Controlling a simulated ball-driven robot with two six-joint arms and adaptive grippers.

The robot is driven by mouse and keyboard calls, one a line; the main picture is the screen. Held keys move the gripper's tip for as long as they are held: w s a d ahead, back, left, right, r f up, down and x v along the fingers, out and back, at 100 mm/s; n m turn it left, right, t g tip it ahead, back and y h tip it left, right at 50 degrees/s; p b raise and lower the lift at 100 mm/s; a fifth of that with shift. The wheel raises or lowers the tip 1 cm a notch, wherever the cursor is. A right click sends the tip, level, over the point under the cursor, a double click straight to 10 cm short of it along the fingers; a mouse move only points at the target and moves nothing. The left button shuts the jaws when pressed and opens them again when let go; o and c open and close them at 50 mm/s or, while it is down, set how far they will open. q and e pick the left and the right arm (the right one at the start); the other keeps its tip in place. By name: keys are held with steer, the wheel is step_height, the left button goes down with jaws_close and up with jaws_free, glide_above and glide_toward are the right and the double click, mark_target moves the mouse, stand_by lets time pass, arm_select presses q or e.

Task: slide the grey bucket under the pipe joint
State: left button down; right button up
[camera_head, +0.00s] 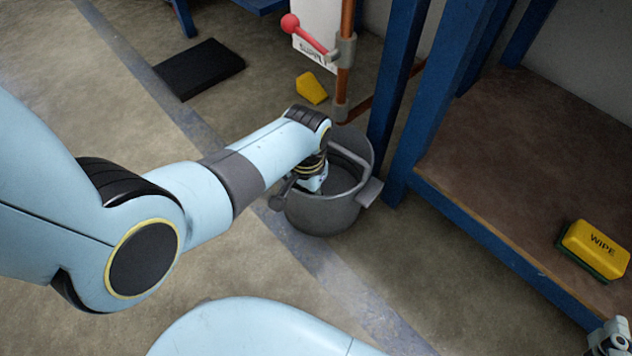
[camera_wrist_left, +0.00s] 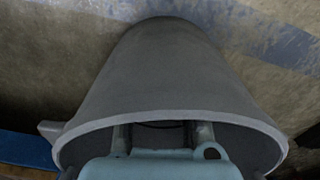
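The grey bucket (camera_head: 325,215) stands upright on the floor. My left gripper (camera_head: 313,183) points down at the bucket's mouth. In the left wrist view, the bucket wall (camera_wrist_left: 165,75) fills the middle. The two fingers (camera_wrist_left: 160,137) are apart and reach inside the rim, their tips hidden by the wall. A pale blue piece of my right arm, perhaps its gripper (camera_head: 610,338), shows at the lower right corner.
A blue post (camera_head: 398,75) and a blue-framed brown shelf (camera_head: 500,150) stand close right of the bucket. A yellow WIPE sponge (camera_head: 595,248) lies on the shelf. A yellow wedge (camera_head: 311,88) and black mat (camera_head: 200,68) lie behind. A red valve lever (camera_head: 305,32) is above.

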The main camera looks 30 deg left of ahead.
steer(key=shift+s+f, duration=0.35)
steer(key=shift+f, duration=0.1)
steer(key=shift+g, duration=0.3)
steer(key=s+d+r+g+p, duration=0.1)
steer(key=s+g+p, duration=0.1)
steer(key=g+p, duration=0.3)
steer(key=s+d+r+g+h+p, duration=0.1)
steer(key=s+d+g+p, duration=0.1)
steer(key=g+p, duration=0.3)
steer(key=shift+s+m+g, duration=0.4)
steer(key=shift+s+g, duration=0.3)
steer(key=shift+g, duration=0.1)
